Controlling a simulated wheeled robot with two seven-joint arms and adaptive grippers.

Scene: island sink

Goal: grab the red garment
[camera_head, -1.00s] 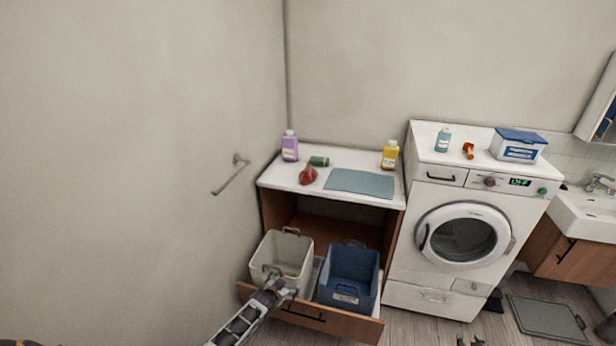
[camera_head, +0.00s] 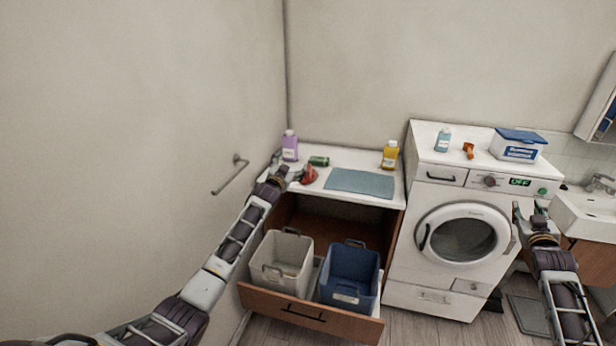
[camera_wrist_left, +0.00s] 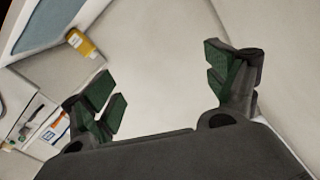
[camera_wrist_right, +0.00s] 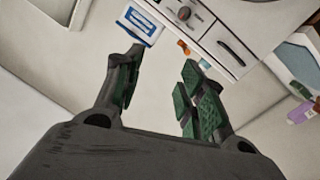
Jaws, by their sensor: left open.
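The red garment (camera_head: 310,174) lies bunched on the white counter (camera_head: 345,158), near its left end. My left gripper (camera_head: 287,168) is at the counter's left edge, just left of the red garment. Its fingers are spread and empty in the left wrist view (camera_wrist_left: 165,80), where the red garment does not show. I cannot tell if a finger touches the garment. My right gripper (camera_head: 530,214) is in front of the washing machine's right side, far from the garment. Its fingers are apart with nothing between them in the right wrist view (camera_wrist_right: 158,65).
A purple bottle (camera_head: 290,146), a green rolled item (camera_head: 319,161), a yellow bottle (camera_head: 390,155) and a blue-grey mat (camera_head: 360,183) are on the counter. Below, an open drawer (camera_head: 310,314) holds a white basket (camera_head: 282,262) and a blue basket (camera_head: 349,275). The washing machine (camera_head: 405,262) stands right.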

